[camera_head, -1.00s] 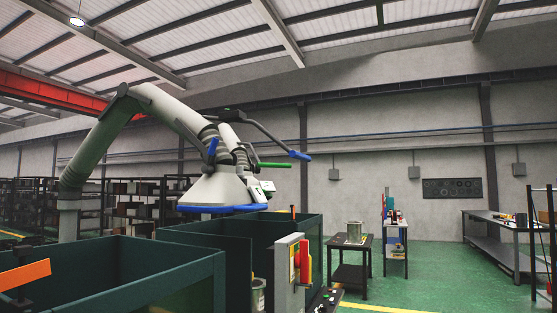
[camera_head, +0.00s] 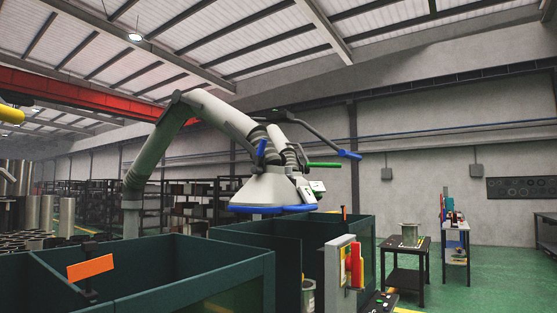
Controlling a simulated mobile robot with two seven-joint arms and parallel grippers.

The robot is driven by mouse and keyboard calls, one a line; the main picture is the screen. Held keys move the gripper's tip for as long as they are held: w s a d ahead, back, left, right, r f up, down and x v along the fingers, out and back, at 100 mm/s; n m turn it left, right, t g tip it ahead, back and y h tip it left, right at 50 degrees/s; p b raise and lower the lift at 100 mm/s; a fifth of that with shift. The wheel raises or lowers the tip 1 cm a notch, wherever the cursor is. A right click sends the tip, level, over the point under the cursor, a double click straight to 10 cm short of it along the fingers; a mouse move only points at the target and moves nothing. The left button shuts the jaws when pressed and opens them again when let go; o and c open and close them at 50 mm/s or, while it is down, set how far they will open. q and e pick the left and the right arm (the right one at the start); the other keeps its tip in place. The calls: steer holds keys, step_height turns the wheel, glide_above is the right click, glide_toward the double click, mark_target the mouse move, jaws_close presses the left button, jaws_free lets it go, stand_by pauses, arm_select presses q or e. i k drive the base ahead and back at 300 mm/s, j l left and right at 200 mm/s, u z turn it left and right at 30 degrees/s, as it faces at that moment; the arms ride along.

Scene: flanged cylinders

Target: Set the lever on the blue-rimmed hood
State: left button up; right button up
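The blue-rimmed hood (camera_head: 268,193) hangs at the end of a thick grey jointed extraction arm (camera_head: 152,158), above dark green bins. Its blue rim (camera_head: 275,209) faces down. A short blue lever (camera_head: 262,149) stands nearly upright on the duct just above the hood. A green bar (camera_head: 323,165) sticks out to the right, and a longer dark arm with a blue grip (camera_head: 348,154) reaches out above it. Which of these is the task's lever I cannot tell. A small pale box (camera_head: 311,188) sits on the hood's right side. Neither of my grippers is in view.
Dark green bins (camera_head: 190,285) fill the foreground, with an orange plate (camera_head: 90,267) on a post at left. A pale panel with a red handle (camera_head: 355,264) stands at their right. A small dark table (camera_head: 404,245) stands beyond. Green floor is clear at right.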

mark_target(255, 169)
steer(key=i+l, duration=0.1)
steer(key=l, duration=0.3)
steer(key=i+l, duration=0.1)
steer(key=l, duration=0.65)
steer(key=i+l+u, duration=0.1)
steer(key=u, duration=1.5)
